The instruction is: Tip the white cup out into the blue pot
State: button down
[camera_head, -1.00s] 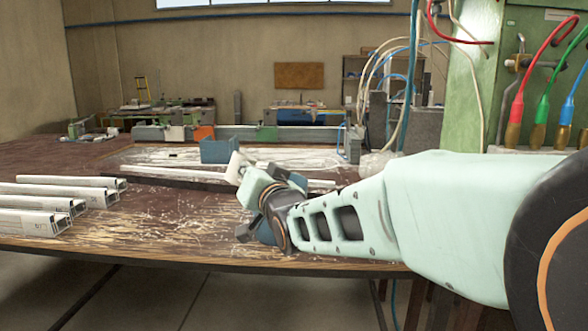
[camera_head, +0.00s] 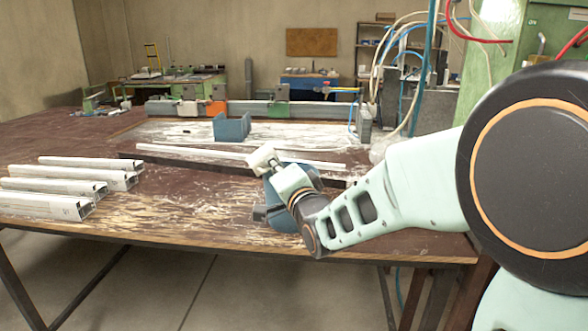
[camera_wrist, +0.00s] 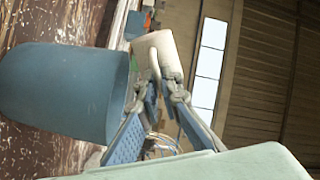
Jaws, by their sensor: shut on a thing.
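The white cup (camera_head: 262,158) is small in the head view and looks tilted, held above the bench. In the wrist view the white cup (camera_wrist: 164,48) is at the top centre, with its handle between my fingertips. Which way its mouth faces is unclear. My gripper (camera_wrist: 160,88) is shut on the cup's handle. In the head view the blue pot (camera_head: 287,220) is mostly hidden behind my gripper and wrist.
Several pale metal profiles (camera_head: 80,172) lie at the bench's left. A long rod (camera_head: 210,152) lies behind the gripper. A blue-grey block (camera_head: 231,128) and a clamp rail stand at the back. Cables hang at the right. The bench's front edge runs below my wrist.

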jog(key=shift+r+m+p, duration=0.2)
jog(key=shift+m+p, duration=0.2)
jog(key=shift+p, duration=0.1)
jog(key=shift+d+r+m+p, duration=0.1)
jog(key=shift+m+p, duration=0.3)
jog(key=shift+p, duration=0.15)
jog(key=shift+w+d, duration=0.1)
jog(key=m+p, duration=0.1)
jog(key=d+p, duration=0.1)
jog(key=shift+w+d+r+m+p, duration=0.2)
jog(key=shift+w+r+m+p, duration=0.15)
jog(key=shift+m, duration=0.05)
jog(key=shift+d+f, duration=0.1)
jog(key=shift+f, duration=0.2)
jog(key=shift+w+d+f+m+b, duration=0.15)
jog(key=shift+f+m+b, duration=0.25)
jog(key=shift+m, duration=0.4)
jog(key=shift+f, duration=0.1)
jog(key=shift+d+m, duration=0.1)
jog(key=shift+m, duration=0.2)
jog(key=shift+m+p, duration=0.3)
jog(key=shift+m, duration=0.1)
